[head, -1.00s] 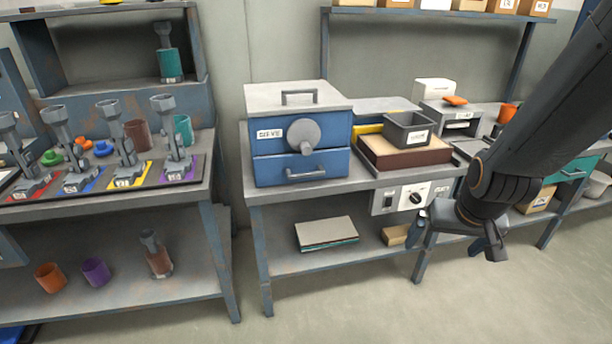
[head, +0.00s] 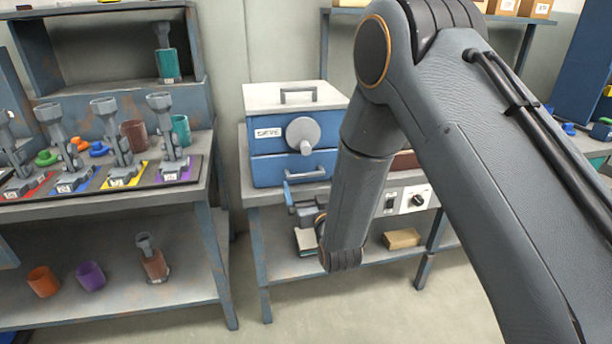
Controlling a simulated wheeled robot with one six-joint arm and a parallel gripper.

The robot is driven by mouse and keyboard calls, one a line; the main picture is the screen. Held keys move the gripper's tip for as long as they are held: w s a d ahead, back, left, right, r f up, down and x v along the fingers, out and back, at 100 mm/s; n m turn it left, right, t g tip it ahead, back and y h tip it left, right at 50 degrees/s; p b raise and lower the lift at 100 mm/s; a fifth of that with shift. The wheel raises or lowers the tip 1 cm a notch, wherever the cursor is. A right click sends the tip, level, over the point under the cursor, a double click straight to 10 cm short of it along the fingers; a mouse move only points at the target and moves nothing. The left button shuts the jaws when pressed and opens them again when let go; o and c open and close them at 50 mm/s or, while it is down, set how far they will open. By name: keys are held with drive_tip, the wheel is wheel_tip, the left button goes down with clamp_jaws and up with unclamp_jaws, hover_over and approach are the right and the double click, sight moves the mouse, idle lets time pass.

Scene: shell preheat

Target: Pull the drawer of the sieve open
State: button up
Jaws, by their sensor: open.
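The sieve (head: 268,152) is a blue box with a pale lid, a top handle and a round grey knob on its front. Its drawer (head: 265,172) is the lower blue front, flush with the box and shut. The drawer's grey bar handle (head: 306,174) runs across it. My gripper (head: 302,196) is open, just below and in front of the drawer handle in the picture. It looks empty. My forearm hides part of the gripper, and I cannot tell whether a finger touches the handle.
The sieve stands on a workbench (head: 259,198) with a control panel (head: 405,200) on its front edge. My arm covers most of the bench right of the sieve. On the left, a table (head: 190,190) holds several grey tools and cups. A box (head: 402,238) sits on the lower shelf.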

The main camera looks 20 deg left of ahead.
sight(306, 175)
drive_tip(key=x, duration=0.7)
drive_tip(key=shift+w, duration=0.2)
